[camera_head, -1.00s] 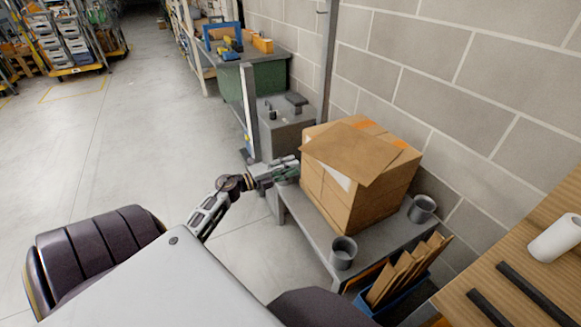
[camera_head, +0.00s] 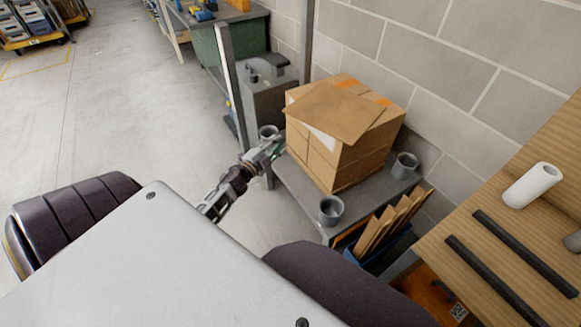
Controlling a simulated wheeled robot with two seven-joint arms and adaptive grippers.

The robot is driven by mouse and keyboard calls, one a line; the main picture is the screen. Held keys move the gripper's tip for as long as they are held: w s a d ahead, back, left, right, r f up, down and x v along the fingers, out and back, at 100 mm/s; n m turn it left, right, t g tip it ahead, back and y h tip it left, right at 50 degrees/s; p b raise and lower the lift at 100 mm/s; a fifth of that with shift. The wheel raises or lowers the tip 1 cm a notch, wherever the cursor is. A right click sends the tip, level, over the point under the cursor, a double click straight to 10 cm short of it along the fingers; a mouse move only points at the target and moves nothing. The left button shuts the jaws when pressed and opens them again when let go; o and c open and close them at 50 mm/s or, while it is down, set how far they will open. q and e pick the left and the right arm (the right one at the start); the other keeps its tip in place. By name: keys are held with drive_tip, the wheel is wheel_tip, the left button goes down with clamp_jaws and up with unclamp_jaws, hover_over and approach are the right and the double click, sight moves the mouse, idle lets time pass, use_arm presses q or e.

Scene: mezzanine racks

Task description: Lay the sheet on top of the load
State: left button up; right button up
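The load is a brown cardboard box (camera_head: 330,165) with orange marks on top, standing on a grey table. A thin brown sheet (camera_head: 340,113) lies on the top of the box, turned askew to it. A corner of the sheet reaches past the box's front edge, and a pale patch shows beside it. My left gripper (camera_head: 274,149) is at the left side of the box, below the level of the sheet and apart from the sheet. Its fingers are too small and blurred to tell whether they are open. My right gripper is out of view.
The grey table (camera_head: 290,180) carries grey cups (camera_head: 330,210) near its corners. A blue bin (camera_head: 372,255) with upright cardboard pieces stands in front. A wooden bench (camera_head: 500,235) with a white roll (camera_head: 533,185) is at the right. A block wall is behind; open floor lies left.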

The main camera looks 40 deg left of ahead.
use_arm(q)
drive_tip(key=s+d+f+n+g+y, duration=0.1)
drive_tip(key=s+d+f+n+g, duration=0.2)
drive_tip(key=f, duration=0.4)
drive_tip(key=s+d+f+n+g+y, duration=0.1)
drive_tip(key=s+d+f+n+g, duration=0.15)
drive_tip(key=f, duration=0.35)
drive_tip(key=s+d+f+n+g+y, duration=0.1)
drive_tip(key=s+d+f+n+g, duration=0.15)
drive_tip(key=f, duration=0.45)
drive_tip(key=s+d+f+n+g+h, duration=0.1)
drive_tip(key=s+d+f+g, duration=0.3)
drive_tip(key=s+d, duration=0.4)
drive_tip(key=s+d+f+n+g+h, duration=0.1)
drive_tip(key=s+d+f+g+h, duration=0.2)
drive_tip(key=s+d+f, duration=0.4)
drive_tip(key=s+d, duration=0.2)
drive_tip(key=shift+s+f+g, duration=0.15)
drive_tip(key=shift+s+g, duration=0.2)
drive_tip(key=shift+g, duration=0.05)
